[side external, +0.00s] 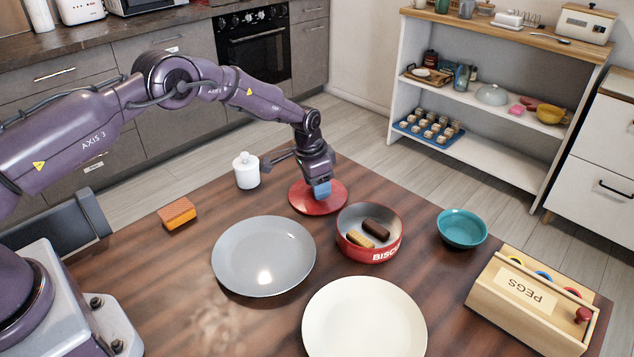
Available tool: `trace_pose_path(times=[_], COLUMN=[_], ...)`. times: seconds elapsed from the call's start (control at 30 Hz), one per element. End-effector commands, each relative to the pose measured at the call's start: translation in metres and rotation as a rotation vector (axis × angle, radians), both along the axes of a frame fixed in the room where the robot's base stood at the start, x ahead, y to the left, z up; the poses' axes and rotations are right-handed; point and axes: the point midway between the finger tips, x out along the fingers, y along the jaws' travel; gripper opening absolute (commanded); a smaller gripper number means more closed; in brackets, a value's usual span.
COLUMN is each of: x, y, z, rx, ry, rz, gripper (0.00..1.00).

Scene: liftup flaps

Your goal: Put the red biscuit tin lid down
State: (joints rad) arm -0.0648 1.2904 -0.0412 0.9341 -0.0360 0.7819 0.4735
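The red biscuit tin lid (303,200) is a round disc behind the tin, near the table's far edge. It looks flat, but I cannot tell whether it rests on the table or is slightly above it. My gripper (321,194) points down over the lid's middle, its blue fingertips at or just above the lid's top. The fingertips hide the lid's centre, so any knob and any grip on it cannot be seen. The red biscuit tin (384,251) stands open in front of the lid, with a dark and a pale biscuit inside.
A grey plate (263,256) and a cream plate (365,320) lie nearer. A teal bowl (462,228) and a wooden pegs box (530,301) are at right. A white lidded jar (246,172) and an orange sponge (177,213) are at left.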

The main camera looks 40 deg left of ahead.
Motion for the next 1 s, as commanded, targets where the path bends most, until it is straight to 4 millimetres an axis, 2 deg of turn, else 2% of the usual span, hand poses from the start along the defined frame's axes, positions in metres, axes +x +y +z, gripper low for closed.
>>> trace_pose_path(times=[0.23,0.37,0.73,0.9,1.0], x=[0.000,-0.001,-0.012,-0.015,-0.016], y=[0.000,0.001,0.005,0.006,0.007], z=[0.002,0.016,0.092,0.114,0.120], rx=[0.000,0.000,0.000,0.001,0.000], ry=[-0.001,-0.002,-0.003,-0.001,0.000], rz=[0.000,0.000,0.000,0.000,0.000], gripper=[0.47,0.47,0.47,0.47,0.47])
